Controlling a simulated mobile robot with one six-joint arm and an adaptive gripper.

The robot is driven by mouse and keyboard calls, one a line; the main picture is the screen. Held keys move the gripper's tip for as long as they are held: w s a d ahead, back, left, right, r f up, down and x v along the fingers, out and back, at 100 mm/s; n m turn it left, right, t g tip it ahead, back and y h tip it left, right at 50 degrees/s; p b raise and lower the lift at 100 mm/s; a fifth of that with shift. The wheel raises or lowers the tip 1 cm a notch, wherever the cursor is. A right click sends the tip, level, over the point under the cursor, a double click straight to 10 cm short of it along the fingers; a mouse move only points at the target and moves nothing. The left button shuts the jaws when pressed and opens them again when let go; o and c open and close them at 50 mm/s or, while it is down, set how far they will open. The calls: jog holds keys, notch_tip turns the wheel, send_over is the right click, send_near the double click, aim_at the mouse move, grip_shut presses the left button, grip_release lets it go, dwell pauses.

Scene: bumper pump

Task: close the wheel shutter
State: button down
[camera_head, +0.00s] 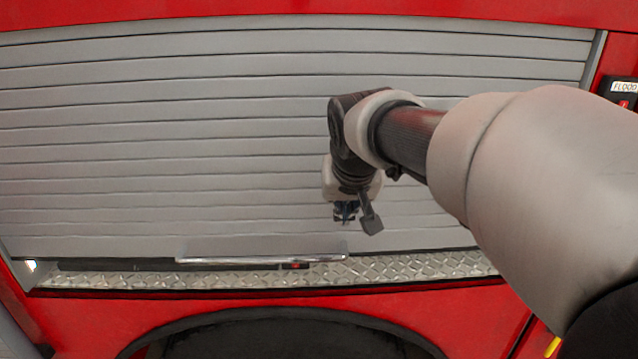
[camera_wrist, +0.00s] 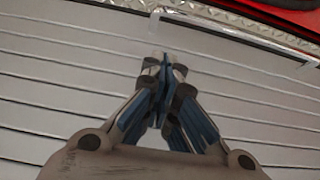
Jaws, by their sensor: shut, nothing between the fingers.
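The wheel shutter (camera_head: 200,150) is a grey slatted roller shutter, lowered over nearly the whole opening. A shiny bar handle (camera_head: 262,257) runs along its lower edge, just above the diamond-plate sill (camera_head: 400,268). A narrow dark strip shows by the sill at the left; I cannot tell how large any gap is. My gripper (camera_head: 345,212) is in front of the lower slats, above the handle's right end. In the wrist view, my gripper (camera_wrist: 163,62) has its blue-padded fingers together and empty, with the slats (camera_wrist: 60,75) behind and the sill (camera_wrist: 200,10) beyond.
Red bodywork (camera_head: 90,315) frames the shutter, with a dark wheel arch (camera_head: 280,335) below the sill. A labelled panel (camera_head: 622,88) is at the right edge. My arm covers the right side of the view. The slats left of my gripper are unobstructed.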

send_over(338, 256)
jog(key=w, duration=0.1)
notch_tip(338, 256, down, 8)
jog(key=shift+f, duration=0.25)
notch_tip(338, 256, down, 2)
jog(key=shift+s+f, duration=0.1)
jog(key=shift+f, duration=0.1)
jog(key=shift+s+f, duration=0.3)
jog(key=shift+f, duration=0.35)
jog(key=shift+f+b, duration=0.35)
jog(key=shift+f, duration=0.25)
notch_tip(338, 256, down, 10)
jog(key=b, duration=0.8)
jog(key=shift+r+b, duration=0.2)
jog(key=shift+b, duration=0.2)
